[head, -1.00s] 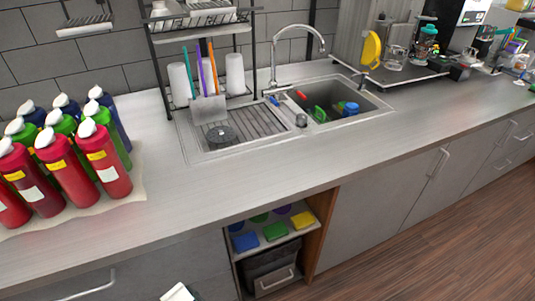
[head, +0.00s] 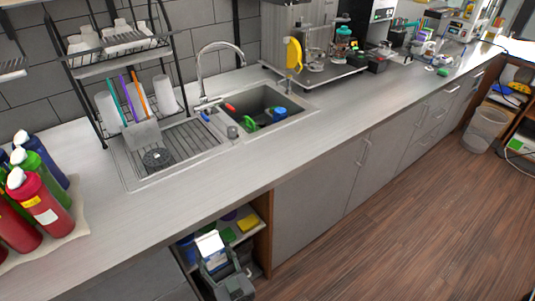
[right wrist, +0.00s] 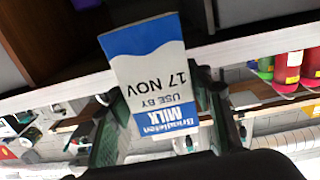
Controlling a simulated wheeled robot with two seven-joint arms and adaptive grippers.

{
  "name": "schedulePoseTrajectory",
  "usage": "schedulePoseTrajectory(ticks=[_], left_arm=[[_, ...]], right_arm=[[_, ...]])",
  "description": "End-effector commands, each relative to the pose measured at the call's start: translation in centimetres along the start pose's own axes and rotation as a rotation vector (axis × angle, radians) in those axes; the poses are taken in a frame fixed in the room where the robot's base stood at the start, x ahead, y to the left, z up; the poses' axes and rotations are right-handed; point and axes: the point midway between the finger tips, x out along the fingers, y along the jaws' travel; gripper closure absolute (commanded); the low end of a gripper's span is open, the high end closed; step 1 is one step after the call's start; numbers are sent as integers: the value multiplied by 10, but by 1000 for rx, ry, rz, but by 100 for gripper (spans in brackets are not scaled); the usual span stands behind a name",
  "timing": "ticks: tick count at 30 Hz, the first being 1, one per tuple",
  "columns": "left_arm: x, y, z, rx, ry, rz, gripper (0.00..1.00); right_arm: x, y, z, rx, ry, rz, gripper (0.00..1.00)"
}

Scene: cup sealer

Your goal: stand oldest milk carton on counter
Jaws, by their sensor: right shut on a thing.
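A white and blue milk carton (right wrist: 145,75) fills the middle of the right wrist view. Its label appears upside down and reads "MILK" and "USE BY 17 NOV". My right gripper (right wrist: 165,120) is shut on it, with a dark finger on each side. In the head view the carton's white end (head: 209,243) shows above my right gripper (head: 217,264), low in front of the open shelf under the counter. The grey counter (head: 235,165) runs behind and above it. My left gripper is not in view.
Red, green and blue bottles (head: 40,205) stand on a mat at the counter's left. A dish rack (head: 130,100) and sink (head: 265,108) are at the back. Bare counter lies along the front edge. The open shelf holds a yellow block (head: 247,224).

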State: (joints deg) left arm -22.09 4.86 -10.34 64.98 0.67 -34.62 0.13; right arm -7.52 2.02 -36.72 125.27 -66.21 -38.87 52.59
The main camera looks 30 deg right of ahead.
Motion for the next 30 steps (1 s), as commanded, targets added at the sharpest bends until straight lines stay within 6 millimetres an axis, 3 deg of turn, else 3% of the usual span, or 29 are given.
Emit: schedulePoseTrajectory(ticks=[1, 15, 22, 26, 30], left_arm=[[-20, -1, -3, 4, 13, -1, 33], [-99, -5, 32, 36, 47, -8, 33], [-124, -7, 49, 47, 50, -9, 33], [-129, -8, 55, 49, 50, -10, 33], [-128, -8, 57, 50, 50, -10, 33]], right_arm=[[0, 7, -38, 3, 15, 3, 95], [11, 53, -187, 6, 4, -24, 95], [13, 63, -229, 2, 3, -46, 95], [15, 66, -236, 0, 3, -53, 95], [28, 68, -231, -2, 3, -56, 95]])
